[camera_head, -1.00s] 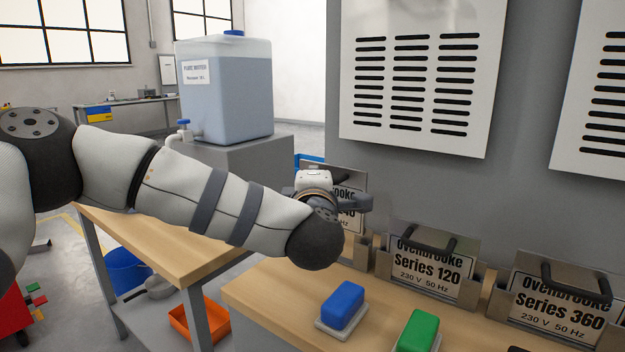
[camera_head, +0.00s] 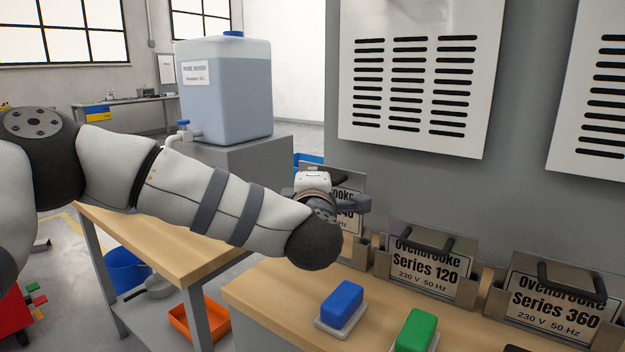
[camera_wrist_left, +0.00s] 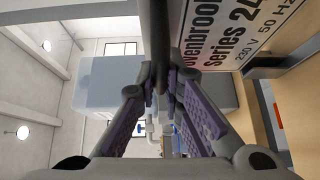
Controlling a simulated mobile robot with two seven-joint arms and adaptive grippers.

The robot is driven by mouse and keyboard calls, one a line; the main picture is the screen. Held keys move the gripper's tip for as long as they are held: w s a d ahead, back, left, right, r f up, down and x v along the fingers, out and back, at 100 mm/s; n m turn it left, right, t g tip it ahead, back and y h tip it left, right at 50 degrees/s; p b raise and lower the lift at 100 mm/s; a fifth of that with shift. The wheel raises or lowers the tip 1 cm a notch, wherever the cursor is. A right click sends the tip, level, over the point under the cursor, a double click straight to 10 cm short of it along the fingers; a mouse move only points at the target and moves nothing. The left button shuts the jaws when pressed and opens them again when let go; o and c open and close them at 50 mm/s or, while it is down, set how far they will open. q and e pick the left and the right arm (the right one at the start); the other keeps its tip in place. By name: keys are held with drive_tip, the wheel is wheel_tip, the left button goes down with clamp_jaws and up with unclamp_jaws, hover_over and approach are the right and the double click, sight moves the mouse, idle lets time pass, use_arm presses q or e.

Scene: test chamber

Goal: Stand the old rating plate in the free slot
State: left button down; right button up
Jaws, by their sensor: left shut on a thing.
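A metal plate marked Series 240 (camera_head: 349,222) stands at the left end of the row, mostly hidden behind my left wrist. My left gripper (camera_wrist_left: 172,85) is shut on its dark handle, and the plate's label (camera_wrist_left: 235,35) fills the upper right of the left wrist view. A metal holder (camera_head: 357,252) shows below this plate; I cannot tell whether the plate is seated in it. The Series 120 plate (camera_head: 425,272) and the Series 360 plate (camera_head: 560,310) stand in holders to the right, each with a dark handle. My right gripper is not in view.
A blue block (camera_head: 342,301) and a green block (camera_head: 416,330) sit on pale bases on the wooden bench (camera_head: 265,285) before the holders. A grey wall with vented panels (camera_head: 415,90) rises behind. A water tank (camera_head: 225,95) stands back left.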

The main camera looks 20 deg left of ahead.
use_arm(q)
drive_tip(key=shift+r, duration=0.15)
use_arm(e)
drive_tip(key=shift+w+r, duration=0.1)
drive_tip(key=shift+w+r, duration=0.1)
use_arm(q)
wheel_tip(320, 180, down, 7)
drive_tip(key=b, duration=0.1)
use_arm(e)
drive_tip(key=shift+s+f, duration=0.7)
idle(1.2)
use_arm(q)
drive_tip(key=c, duration=1.6)
unclamp_jaws()
drive_tip(key=shift+r, duration=0.15)
drive_tip(key=shift+c, duration=0.2)
